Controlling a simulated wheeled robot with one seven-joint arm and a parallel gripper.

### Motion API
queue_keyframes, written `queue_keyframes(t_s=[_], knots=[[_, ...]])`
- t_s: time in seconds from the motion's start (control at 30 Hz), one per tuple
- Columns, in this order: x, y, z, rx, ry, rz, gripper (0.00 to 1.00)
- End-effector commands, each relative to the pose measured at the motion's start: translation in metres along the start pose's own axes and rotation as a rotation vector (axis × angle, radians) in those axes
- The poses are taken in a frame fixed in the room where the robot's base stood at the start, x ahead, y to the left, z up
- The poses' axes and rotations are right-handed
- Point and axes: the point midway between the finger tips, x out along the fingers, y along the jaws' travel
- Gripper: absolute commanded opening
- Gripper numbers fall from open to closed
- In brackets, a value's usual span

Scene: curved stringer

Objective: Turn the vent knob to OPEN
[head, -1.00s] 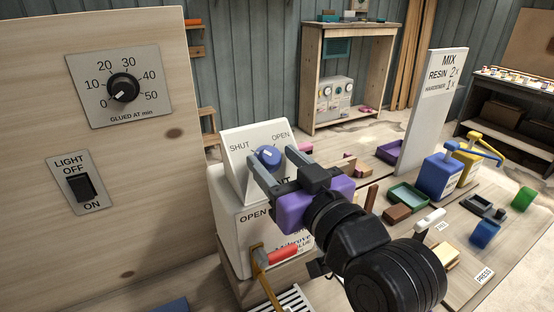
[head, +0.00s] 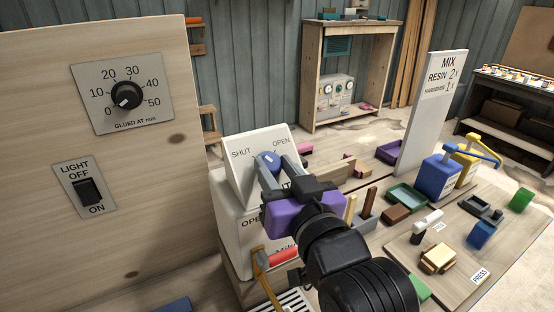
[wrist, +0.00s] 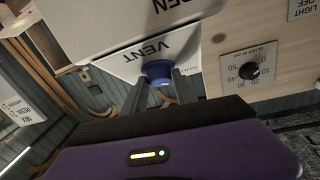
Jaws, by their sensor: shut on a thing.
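The blue vent knob (head: 268,161) sits on the sloped white face of the vent box (head: 243,178), between the printed words SHUT at left and OPEN at right. Its small white mark shows near the top, pointing roughly between the two words; its exact angle is hard to read. My gripper (head: 275,164) has its grey fingers on either side of the knob, shut on it. The wrist view shows the knob (wrist: 157,70) between the two fingers, under the word VENT. The fingers and purple gripper body hide part of the box's face in the head view.
A wooden panel at left carries a timer dial (head: 126,96) and a light switch (head: 88,192). The bench at right holds trays, blocks and pump bottles (head: 440,175).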

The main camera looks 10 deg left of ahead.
Motion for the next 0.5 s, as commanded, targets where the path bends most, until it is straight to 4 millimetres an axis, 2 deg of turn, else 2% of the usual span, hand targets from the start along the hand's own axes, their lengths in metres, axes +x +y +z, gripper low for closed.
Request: queue_keyframes(t_s=[0.5], knots=[[0.0019,-0.0105,-0.0024,0.336,0.000,0.333,0.00]])
